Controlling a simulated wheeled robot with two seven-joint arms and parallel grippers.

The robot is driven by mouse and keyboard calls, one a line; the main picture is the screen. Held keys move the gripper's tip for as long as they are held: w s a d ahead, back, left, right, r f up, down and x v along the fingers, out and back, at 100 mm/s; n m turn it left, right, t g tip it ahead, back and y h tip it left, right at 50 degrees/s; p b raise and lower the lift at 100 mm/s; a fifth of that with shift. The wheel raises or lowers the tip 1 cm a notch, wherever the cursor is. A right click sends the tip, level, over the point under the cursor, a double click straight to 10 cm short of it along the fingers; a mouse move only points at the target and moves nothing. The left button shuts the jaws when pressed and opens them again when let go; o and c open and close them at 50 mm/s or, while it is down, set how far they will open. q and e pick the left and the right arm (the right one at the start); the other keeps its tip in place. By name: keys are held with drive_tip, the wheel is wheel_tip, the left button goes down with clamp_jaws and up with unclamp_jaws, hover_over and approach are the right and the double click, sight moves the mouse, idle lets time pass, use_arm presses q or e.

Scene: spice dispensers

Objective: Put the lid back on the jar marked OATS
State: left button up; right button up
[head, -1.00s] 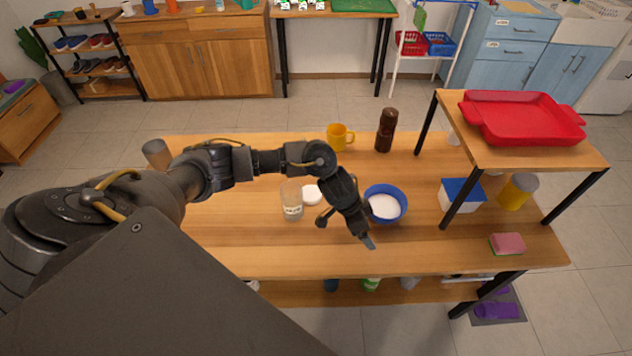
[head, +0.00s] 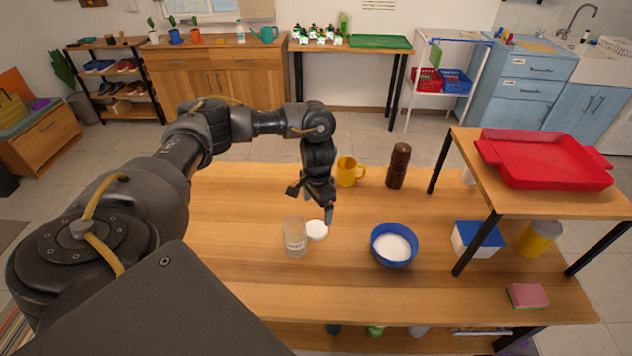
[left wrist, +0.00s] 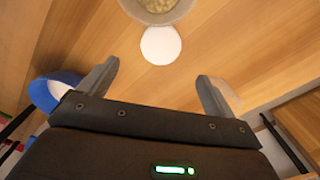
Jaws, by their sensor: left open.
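A clear glass jar (head: 295,238) with a small label stands upright and open on the wooden table; the label is too small to read surely. A white round lid (head: 317,230) lies flat on the table right beside the jar. My left gripper (head: 311,204) is open and empty, above the table and just behind the lid in the head view. In the left wrist view, the lid (left wrist: 161,45) shows beyond and between the open fingers (left wrist: 158,76). The jar (left wrist: 158,8) is cut by the top edge there, with pale contents inside. My right gripper is not in view.
A blue bowl (head: 394,246) of white stuff stands right of the lid. A yellow mug (head: 348,172) and a brown grinder (head: 398,166) stand behind. A raised shelf (head: 560,200) with a red tray (head: 545,160) is at the right. The table's left part is clear.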

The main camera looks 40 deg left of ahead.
use_arm(q)
hover_over(316, 227)
drive_tip(key=shift+d+f, duration=0.2)
drive_tip(key=shift+f, duration=1.95)
drive_tip(key=shift+f, duration=0.4)
drive_tip(key=shift+s+a+f+p, duration=0.15)
drive_tip(key=shift+f+p, duration=0.5)
drive_tip(key=shift+f, duration=1.6)
drive_tip(key=shift+c, duration=0.4)
drive_tip(key=c, duration=1)
